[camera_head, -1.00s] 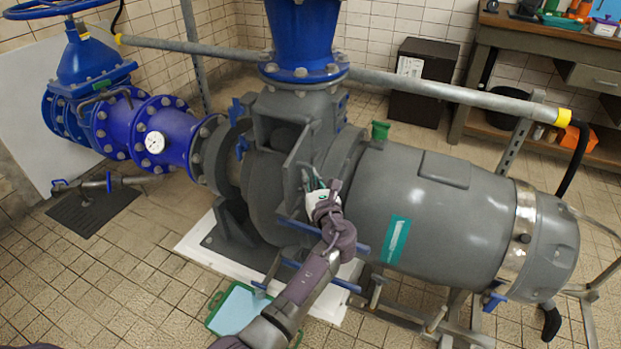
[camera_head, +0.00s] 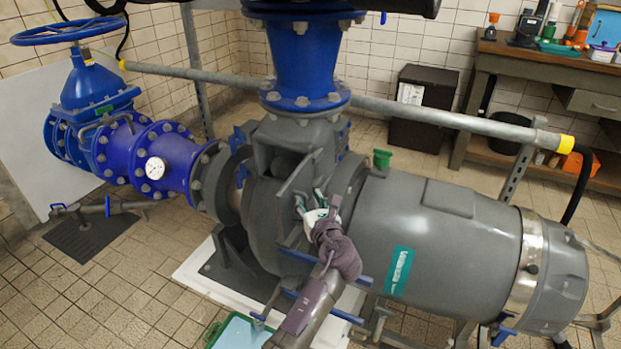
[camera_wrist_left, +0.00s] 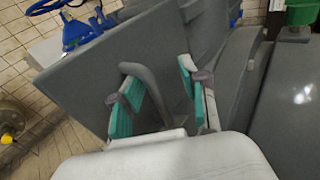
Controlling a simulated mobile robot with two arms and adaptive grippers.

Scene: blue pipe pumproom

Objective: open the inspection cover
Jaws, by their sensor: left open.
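The inspection cover (camera_head: 297,175) is a flat grey plate on the side of the grey pump. In the head view it stands at an angle beside a dark opening (camera_head: 286,161) in the housing. In the left wrist view the cover (camera_wrist_left: 95,80) fills the middle, with a curved grey handle (camera_wrist_left: 142,78) on it. My left gripper (camera_head: 309,201) is at the cover. In the left wrist view its green-padded fingers (camera_wrist_left: 158,92) are open, one on each side of the handle. Whether they touch it I cannot tell. My right gripper is not in view.
Blue bars (camera_head: 298,256) stick out below the gripper. The grey motor body (camera_head: 440,240) lies to the right, with a green cap (camera_head: 382,159) near it. Blue pipework (camera_head: 175,155) is on the left. A long grey rail (camera_head: 430,115) runs behind the pump.

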